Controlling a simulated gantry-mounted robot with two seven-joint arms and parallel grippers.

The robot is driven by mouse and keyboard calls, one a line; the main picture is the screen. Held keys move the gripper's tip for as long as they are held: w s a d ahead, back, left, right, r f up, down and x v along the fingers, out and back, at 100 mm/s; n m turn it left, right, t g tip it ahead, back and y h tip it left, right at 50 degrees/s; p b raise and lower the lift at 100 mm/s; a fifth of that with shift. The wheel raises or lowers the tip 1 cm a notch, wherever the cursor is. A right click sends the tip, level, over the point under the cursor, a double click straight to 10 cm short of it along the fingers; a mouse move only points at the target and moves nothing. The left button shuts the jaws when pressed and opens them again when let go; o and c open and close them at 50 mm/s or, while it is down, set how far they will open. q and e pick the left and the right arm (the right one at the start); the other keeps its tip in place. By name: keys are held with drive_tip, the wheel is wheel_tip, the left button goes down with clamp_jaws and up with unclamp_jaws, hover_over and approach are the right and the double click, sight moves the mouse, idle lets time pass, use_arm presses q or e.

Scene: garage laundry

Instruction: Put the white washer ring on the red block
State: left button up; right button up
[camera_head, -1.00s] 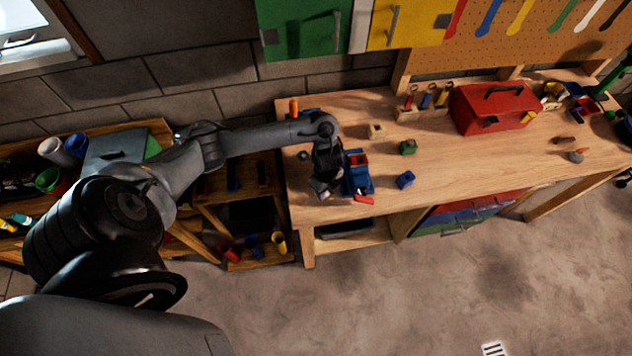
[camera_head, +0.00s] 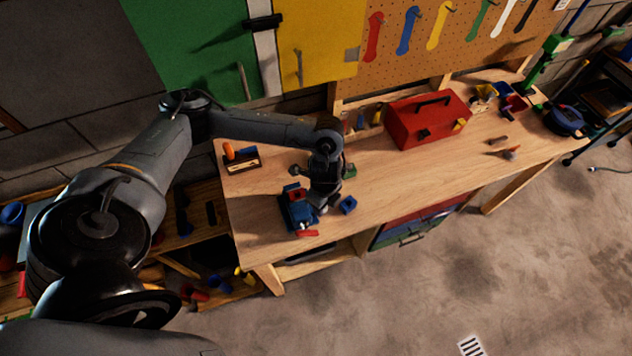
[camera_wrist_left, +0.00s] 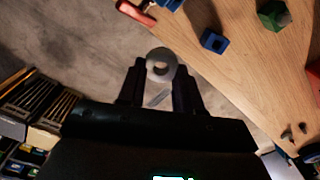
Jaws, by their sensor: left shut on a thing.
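My left gripper (camera_head: 322,206) is over the workbench, just right of the blue vise (camera_head: 298,211) in the head view. In the left wrist view its two fingers (camera_wrist_left: 160,78) are shut on a pale grey-white washer ring (camera_wrist_left: 161,64), whose hole shows. A red block (camera_head: 296,194) shows at the top of the vise, apart from the gripper. The vise's red handle (camera_head: 307,233) is at its front, and also shows in the left wrist view (camera_wrist_left: 136,13). My right gripper is not in view.
A small blue block (camera_head: 348,204) lies close right of the gripper. A green block (camera_head: 350,171), partly hidden, is behind it. A red toolbox (camera_head: 425,122) stands further back right.

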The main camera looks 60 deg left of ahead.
use_arm(q)
drive_tip(key=shift+w+a+r, duration=0.35)
drive_tip(key=shift+a+r, duration=0.15)
drive_tip(key=shift+r, duration=0.15)
drive_tip(key=b, duration=0.4)
approach(298, 191)
drive_tip(key=shift+s+d+f, duration=0.15)
drive_tip(key=shift+d+f, duration=0.4)
drive_tip(key=shift+d, duration=0.1)
drive_tip(key=shift+s+d+f, duration=0.15)
drive_tip(key=shift+d+f, duration=0.35)
drive_tip(key=shift+d, duration=0.1)
drive_tip(key=shift+a+f+b, duration=0.25)
drive_tip(key=shift+f+b, duration=0.15)
drive_tip(key=shift+f, duration=0.65)
drive_tip(key=shift+a+f+b, duration=0.2)
drive_tip(key=shift+f+b, duration=0.15)
drive_tip(key=shift+f, duration=0.7)
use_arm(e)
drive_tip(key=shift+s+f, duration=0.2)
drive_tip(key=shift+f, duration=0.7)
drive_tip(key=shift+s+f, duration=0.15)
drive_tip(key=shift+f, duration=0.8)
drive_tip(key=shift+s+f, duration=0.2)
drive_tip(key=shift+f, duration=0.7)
use_arm(q)
drive_tip(key=shift+f, duration=0.15)
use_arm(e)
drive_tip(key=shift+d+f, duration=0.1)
